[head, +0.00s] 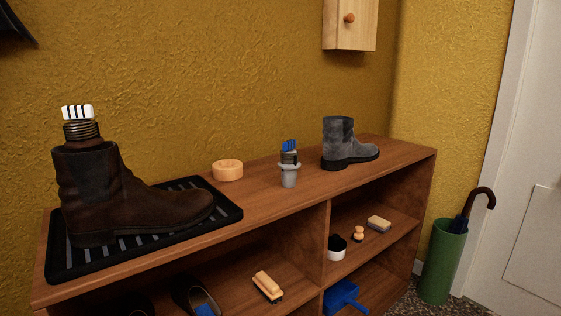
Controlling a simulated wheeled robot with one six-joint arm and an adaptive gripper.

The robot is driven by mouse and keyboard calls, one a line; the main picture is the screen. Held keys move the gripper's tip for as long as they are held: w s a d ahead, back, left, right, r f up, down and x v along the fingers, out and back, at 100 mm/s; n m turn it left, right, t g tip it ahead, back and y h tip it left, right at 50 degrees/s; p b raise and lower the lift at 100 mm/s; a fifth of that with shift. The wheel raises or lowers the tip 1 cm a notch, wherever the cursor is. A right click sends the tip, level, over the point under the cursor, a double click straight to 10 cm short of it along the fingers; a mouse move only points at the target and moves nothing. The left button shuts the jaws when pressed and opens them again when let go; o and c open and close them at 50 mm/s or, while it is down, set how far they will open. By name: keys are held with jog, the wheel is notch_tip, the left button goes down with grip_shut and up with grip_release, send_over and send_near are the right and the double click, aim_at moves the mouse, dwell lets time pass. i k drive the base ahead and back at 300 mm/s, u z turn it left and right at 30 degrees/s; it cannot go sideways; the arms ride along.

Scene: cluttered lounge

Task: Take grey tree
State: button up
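A small grey piece (289,174) stands upright on the shelf top, right of centre. It has a flared grey rim, a dark coiled part above it and a blue striped tag on top. It looks like the grey tree; its lower shape is small and hard to make out. A dark brown boot (130,200) stands on a black ribbed tray (228,212) at the left. A brown tree (83,131) with a coil and a white tag with black bars sticks out of the boot. A grey boot (346,145) stands right of the grey piece. My gripper is not in view.
A round tan tin (228,170) sits left of the grey piece. A green umbrella stand (441,262) is at the right. A wooden cabinet (350,24) hangs above.

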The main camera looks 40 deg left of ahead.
aim_at(289, 163)
jog(key=u, duration=0.8)
jog(key=i, duration=0.85)
jog(key=u, duration=1.15)
jog(key=i, duration=0.2)
jog(key=u, duration=0.15)
